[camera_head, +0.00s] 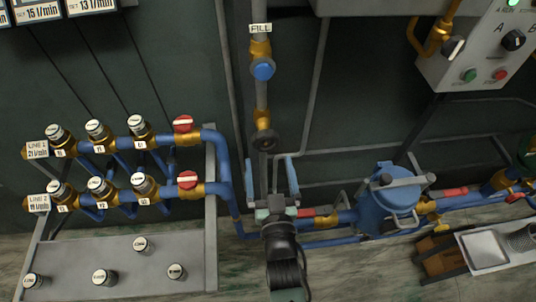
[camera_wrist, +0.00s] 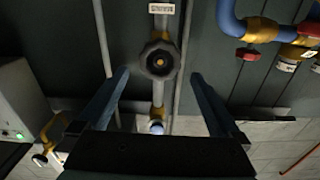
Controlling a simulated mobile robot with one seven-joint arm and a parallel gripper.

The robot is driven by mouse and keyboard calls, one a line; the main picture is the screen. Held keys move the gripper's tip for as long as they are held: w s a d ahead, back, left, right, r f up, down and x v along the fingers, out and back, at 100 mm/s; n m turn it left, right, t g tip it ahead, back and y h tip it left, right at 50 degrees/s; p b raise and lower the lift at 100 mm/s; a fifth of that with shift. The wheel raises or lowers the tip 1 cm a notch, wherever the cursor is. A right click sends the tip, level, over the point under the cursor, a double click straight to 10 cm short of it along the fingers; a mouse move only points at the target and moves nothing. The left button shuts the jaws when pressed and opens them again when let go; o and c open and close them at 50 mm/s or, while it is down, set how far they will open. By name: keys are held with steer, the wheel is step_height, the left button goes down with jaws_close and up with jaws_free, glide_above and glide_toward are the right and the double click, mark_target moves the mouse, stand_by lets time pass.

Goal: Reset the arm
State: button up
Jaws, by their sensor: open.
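My gripper (camera_head: 270,172) is at the lower middle of the head view, its two bluish fingers spread apart and pointing up toward the wall. In the wrist view my gripper (camera_wrist: 159,74) shows open and empty, with wide gaps inside both fingers. A dark round valve handwheel (camera_head: 264,140) on the vertical fill pipe lies just beyond the fingertips. In the wrist view the handwheel (camera_wrist: 160,60) appears between the fingertips, apart from both. A blue knob (camera_head: 263,69) sits higher on that pipe, under a FILL label (camera_head: 260,28).
Two blue pipe lines with red-handled valves (camera_head: 183,125) and several capped fittings stand at left. A blue filter vessel (camera_head: 390,200) is at right. A grey control box (camera_head: 480,50) with a lit green light hangs upper right. A grey bench (camera_head: 120,268) holds several caps.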

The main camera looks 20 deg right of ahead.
steer(key=shift+v, duration=1)
